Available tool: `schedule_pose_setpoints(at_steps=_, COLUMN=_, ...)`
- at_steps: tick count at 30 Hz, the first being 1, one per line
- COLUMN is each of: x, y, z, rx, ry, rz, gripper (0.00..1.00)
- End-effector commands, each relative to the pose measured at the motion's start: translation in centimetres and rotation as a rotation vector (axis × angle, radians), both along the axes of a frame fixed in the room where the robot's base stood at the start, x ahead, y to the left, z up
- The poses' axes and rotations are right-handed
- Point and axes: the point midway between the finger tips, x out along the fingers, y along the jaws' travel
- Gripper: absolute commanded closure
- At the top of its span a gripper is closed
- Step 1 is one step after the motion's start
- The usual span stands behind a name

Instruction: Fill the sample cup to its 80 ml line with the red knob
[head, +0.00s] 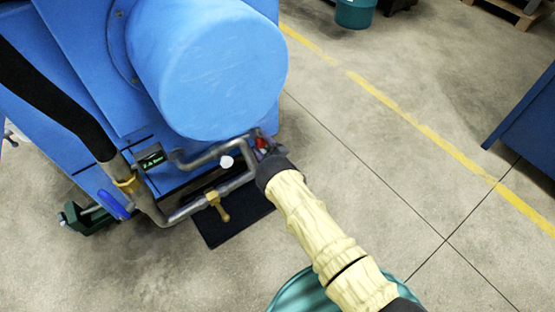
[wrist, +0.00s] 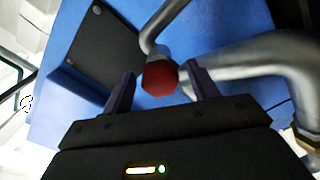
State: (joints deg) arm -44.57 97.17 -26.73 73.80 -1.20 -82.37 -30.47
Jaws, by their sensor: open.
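The red knob (wrist: 160,78) sits on the end of a bent grey pipe. In the wrist view it shows between the two fingertips of my gripper (wrist: 161,73), with gaps on both sides. The fingers are apart and hold nothing. Whether the knob is fully within the jaws in depth I cannot tell. In the head view a bit of the red knob (head: 262,144) shows beside the pipework, and my arm's end hides most of my gripper there. A small white round thing (head: 227,162) shows by the pipes. I cannot make out the sample cup or its 80 ml line.
The blue machine (head: 207,70) fills the upper left. Grey pipes, a brass valve (head: 217,206), a blue handwheel (head: 113,204) and a small green display (head: 151,158) crowd its front. A black mat (head: 237,224) lies below. A teal drum (head: 292,296) stands near my arm.

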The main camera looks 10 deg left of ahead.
Motion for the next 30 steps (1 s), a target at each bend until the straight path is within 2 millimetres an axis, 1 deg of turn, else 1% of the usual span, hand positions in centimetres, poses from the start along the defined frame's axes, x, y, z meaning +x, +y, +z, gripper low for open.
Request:
schedule_pose_setpoints(at_steps=4, x=-1.5, y=-1.8, z=0.5, rx=-0.003, ry=0.003, rz=-0.002, gripper=0.41)
schedule_pose_setpoints(at_steps=21, x=-8.8, y=-10.5, z=0.3, rx=-0.004, ry=0.003, rz=-0.004, gripper=0.41)
schedule_pose_setpoints(at_steps=25, x=-10.0, y=-11.9, z=0.2, rx=-0.002, ry=0.002, rz=-0.003, gripper=0.41)
schedule_pose_setpoints(at_steps=30, x=-10.7, y=-12.6, z=0.1, rx=-0.001, ry=0.001, rz=-0.002, gripper=0.41)
